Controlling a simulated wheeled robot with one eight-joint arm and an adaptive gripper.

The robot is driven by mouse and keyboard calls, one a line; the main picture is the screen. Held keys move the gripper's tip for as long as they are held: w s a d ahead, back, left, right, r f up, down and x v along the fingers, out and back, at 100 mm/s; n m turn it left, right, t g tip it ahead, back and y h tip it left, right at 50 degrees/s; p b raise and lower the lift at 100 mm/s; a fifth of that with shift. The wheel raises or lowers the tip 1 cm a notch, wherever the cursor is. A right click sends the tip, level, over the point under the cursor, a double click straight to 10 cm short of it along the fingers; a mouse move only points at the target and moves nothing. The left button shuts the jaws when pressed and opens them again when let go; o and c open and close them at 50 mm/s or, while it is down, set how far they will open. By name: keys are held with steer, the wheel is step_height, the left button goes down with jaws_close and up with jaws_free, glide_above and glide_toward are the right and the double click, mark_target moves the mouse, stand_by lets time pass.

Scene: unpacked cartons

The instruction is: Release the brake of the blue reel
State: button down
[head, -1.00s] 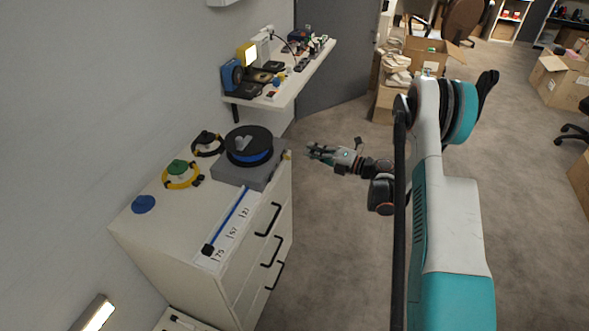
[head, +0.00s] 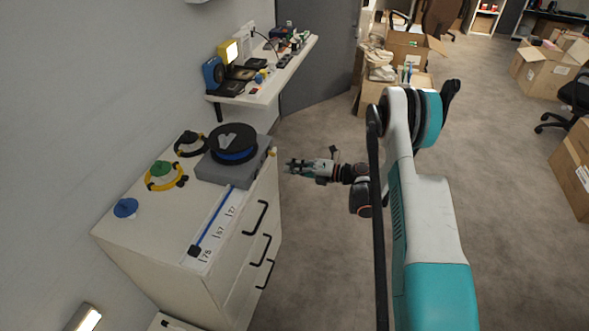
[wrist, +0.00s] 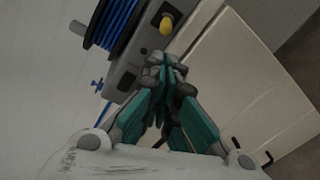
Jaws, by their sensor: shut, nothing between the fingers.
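The blue reel (head: 233,153) has black flanges and blue cable wound on it. It lies on a grey base block (head: 212,171) at the back right of the white drawer cabinet. A yellow knob (head: 273,152) sits on the base's right end; it also shows in the wrist view (wrist: 167,23). My gripper (head: 290,166) is shut and empty, beside the cabinet just right of the base. In the wrist view its fingertips (wrist: 163,60) are together below the knob, with a visible gap to it. Most of the reel is cut off at the wrist view's top.
The blue cable (head: 215,219) runs along a numbered white strip to a black end piece (head: 194,251). Yellow-black (head: 153,185) and black (head: 188,151) rings and a blue disc (head: 125,208) lie on the cabinet. A shelf (head: 268,93) with small items is behind.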

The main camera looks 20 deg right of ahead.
mark_target(272, 154)
steer(key=b+x, duration=0.1)
steer(key=x, duration=0.5)
steer(key=shift+w+a+b, duration=0.2)
steer(key=shift+a+b, duration=0.05)
steer(key=shift+b, duration=0.15)
steer(key=shift+w+d+n+g+y, duration=0.1)
steer(key=shift+d+n+g+y, duration=0.35)
steer(key=shift+n+g+y, duration=0.25)
steer(key=shift+d, duration=0.15)
steer(key=shift+w+d, duration=0.4)
steer(key=shift+d, duration=0.25)
